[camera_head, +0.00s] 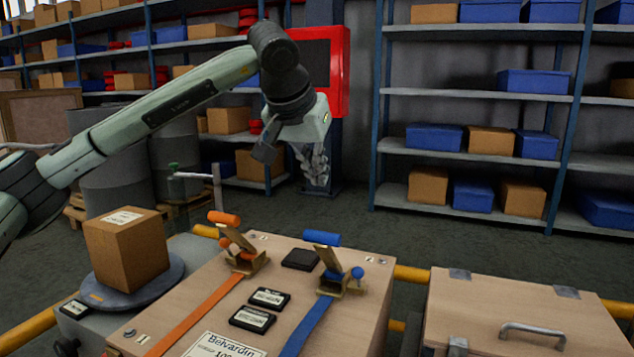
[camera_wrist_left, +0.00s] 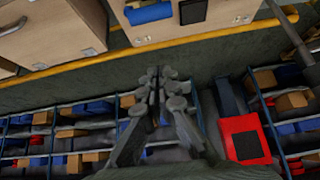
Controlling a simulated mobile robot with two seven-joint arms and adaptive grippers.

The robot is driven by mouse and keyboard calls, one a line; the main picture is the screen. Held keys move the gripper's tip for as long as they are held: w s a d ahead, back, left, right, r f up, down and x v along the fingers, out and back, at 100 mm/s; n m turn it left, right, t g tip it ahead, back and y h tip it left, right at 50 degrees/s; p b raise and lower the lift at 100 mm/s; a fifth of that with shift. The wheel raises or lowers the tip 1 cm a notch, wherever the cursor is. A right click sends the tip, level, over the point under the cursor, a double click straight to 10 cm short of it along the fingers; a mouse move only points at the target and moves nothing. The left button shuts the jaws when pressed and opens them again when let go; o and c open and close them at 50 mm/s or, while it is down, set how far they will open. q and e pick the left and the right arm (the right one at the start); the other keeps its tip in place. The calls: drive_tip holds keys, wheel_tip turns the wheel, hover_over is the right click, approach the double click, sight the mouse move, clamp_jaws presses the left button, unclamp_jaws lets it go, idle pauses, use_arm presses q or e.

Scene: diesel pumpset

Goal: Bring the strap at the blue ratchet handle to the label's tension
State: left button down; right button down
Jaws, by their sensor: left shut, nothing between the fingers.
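The blue ratchet handle (camera_head: 321,238) stands raised on its brass-coloured ratchet on top of a wooden crate (camera_head: 368,290). The blue strap (camera_head: 308,328) runs from it toward the front of the crate. A white label (camera_head: 222,345) reading "Belvardin" lies on the crate top, partly cut off by the frame edge. My left gripper (camera_head: 318,180) hangs above and behind the crate, apart from the blue handle, shut and empty. In the left wrist view the gripper (camera_wrist_left: 160,75) is shut, with the blue handle (camera_wrist_left: 150,13) beyond it at the top. My right gripper is not in view.
An orange ratchet handle (camera_head: 224,218) and orange strap (camera_head: 192,318) are left of the blue one. Small black displays (camera_head: 252,319) lie between the straps. A cardboard box (camera_head: 127,250) sits on a round scale at left. A lidded wooden case (camera_head: 520,318) stands right.

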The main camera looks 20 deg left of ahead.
use_arm(q)
hover_over(329, 254)
drive_tip(key=w+a, duration=0.1)
drive_tip(key=w, duration=0.1)
wheel_tip(329, 254, down, 6)
drive_tip(key=f, duration=0.1)
drive_tip(key=s, duration=0.1)
drive_tip(key=f, duration=0.1)
drive_tip(key=shift+s+a+f+p, duration=0.25)
drive_tip(key=shift+s+f+p, duration=0.05)
drive_tip(key=shift+s+f, duration=0.35)
drive_tip(key=shift+f, duration=0.05)
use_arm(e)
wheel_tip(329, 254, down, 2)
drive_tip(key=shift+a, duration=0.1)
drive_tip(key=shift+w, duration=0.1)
